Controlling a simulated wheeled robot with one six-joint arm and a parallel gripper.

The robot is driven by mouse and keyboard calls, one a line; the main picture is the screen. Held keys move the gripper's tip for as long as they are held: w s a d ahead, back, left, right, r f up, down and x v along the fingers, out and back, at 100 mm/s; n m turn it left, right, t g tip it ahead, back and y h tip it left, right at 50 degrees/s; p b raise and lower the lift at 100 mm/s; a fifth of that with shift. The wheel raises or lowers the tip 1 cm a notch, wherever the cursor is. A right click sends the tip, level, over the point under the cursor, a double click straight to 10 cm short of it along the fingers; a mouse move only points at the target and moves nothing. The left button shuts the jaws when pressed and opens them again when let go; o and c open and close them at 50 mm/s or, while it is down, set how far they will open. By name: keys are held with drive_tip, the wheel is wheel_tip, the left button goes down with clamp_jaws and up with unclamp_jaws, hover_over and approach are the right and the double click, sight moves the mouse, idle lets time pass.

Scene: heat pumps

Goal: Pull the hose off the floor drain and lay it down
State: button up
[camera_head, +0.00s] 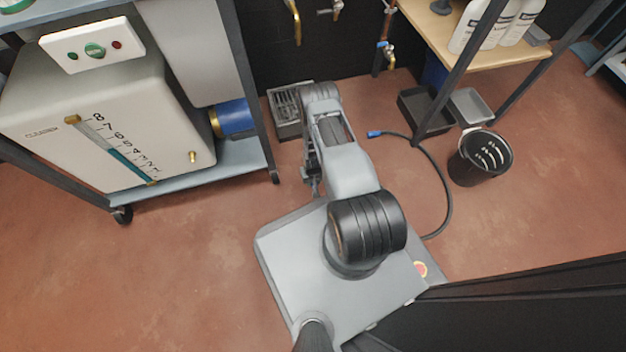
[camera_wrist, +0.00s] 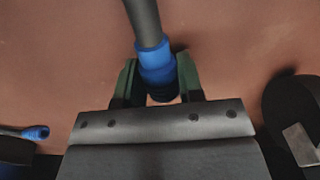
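In the wrist view a grey hose (camera_wrist: 143,18) with a blue collar and a darker blue end fitting (camera_wrist: 157,66) sits between the two fingers of my gripper (camera_wrist: 157,85). The fingers appear to touch the fitting on both sides. In the head view my gripper (camera_head: 312,187) hangs low beneath my folded arm, in front of the floor drain (camera_head: 284,108), a grey grated box by the wall. My arm hides the held fitting there. A black hose (camera_head: 450,190) with a blue end (camera_head: 375,134) lies curved on the floor to the right of my arm.
A wheeled rack (camera_head: 240,157) with a white tank stands at the left. A black bucket (camera_head: 478,160), a black tray (camera_head: 424,112) and a grey tray (camera_head: 468,106) are at the right, near a wooden bench (camera_head: 460,35).

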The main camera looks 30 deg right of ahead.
drive_tip(key=o, duration=0.5)
wheel_tip(320, 180, up, 14)
drive_tip(key=p, duration=0.6)
drive_tip(key=shift+f+p, duration=0.1)
drive_tip(key=shift+p, duration=0.25)
drive_tip(key=w+a+r+n+t+p, duration=0.2)
drive_tip(key=r+p, duration=0.7)
drive_tip(key=r, duration=1.5)
drive_tip(key=w+a+r+m+p, duration=0.1)
drive_tip(key=w+r+p, duration=0.55)
drive_tip(key=r, duration=1.75)
drive_tip(key=shift+n+t, duration=0.7)
drive_tip(key=shift+t, duration=0.1)
drive_tip(key=s+a+p+v, duration=0.2)
drive_tip(key=p+v, duration=0.4)
drive_tip(key=v, duration=0.8)
drive_tip(key=s+a+f+p+v, duration=0.1)
drive_tip(key=s+p+v, duration=0.1)
drive_tip(key=p+v, duration=0.5)
drive_tip(key=s+a+f+p+v, duration=0.1)
drive_tip(key=p+v, duration=0.6)
drive_tip(key=v, duration=1.3)
drive_tip(key=shift+s+a+r, duration=0.3)
drive_tip(key=shift+s+a, duration=0.4)
drive_tip(key=shift+a, duration=0.1)
